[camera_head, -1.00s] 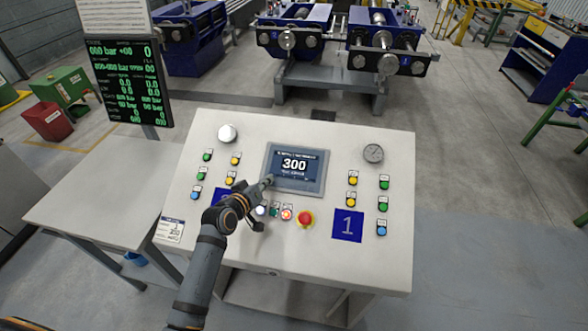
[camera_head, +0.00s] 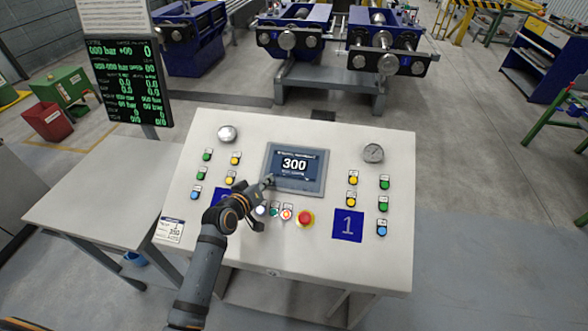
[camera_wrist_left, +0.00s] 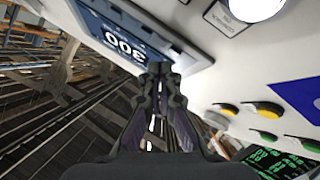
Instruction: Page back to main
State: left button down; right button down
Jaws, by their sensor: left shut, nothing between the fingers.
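A small screen (camera_head: 296,166) with a grey frame sits in the middle of the white control panel (camera_head: 335,145). It shows a large "300" with small text above and below that I cannot read for sure. My left gripper (camera_head: 268,182) is shut and empty, with its tips at the lower left corner of the screen. In the left wrist view, the shut fingertips (camera_wrist_left: 159,70) overlap the screen's edge (camera_wrist_left: 185,50); whether they touch it I cannot tell. The screen (camera_wrist_left: 110,35) appears upside down there. My right gripper is not in view.
A red emergency button (camera_head: 306,219) and a lit red-white button (camera_head: 287,215) sit below the screen. Yellow, green and blue buttons flank it, with a gauge (camera_head: 373,153) at upper right. A grey side table (camera_head: 95,190) stands left, under a green-text display (camera_head: 130,82).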

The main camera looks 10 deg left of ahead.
pick_arm(q)
jog(key=shift+w+f+b, duration=0.25)
jog(key=shift+f+b, duration=0.05)
jog(key=shift+f, duration=0.3)
dwell(0.6)
jog(key=shift+s+r+p, duration=0.4)
jog(key=shift+r+p, duration=0.4)
jog(key=shift+p, duration=0.2)
jog(key=shift+r, duration=0.1)
jog(key=r+p, duration=0.1)
jog(key=p, duration=0.1)
jog(key=s+r+p, duration=0.1)
jog(key=r+p, duration=0.1)
jog(key=s+r+p, duration=0.1)
jog(key=r+p, duration=0.1)
jog(key=shift+s+r, duration=0.15)
jog(key=shift+s, duration=0.1)
dwell(0.5)
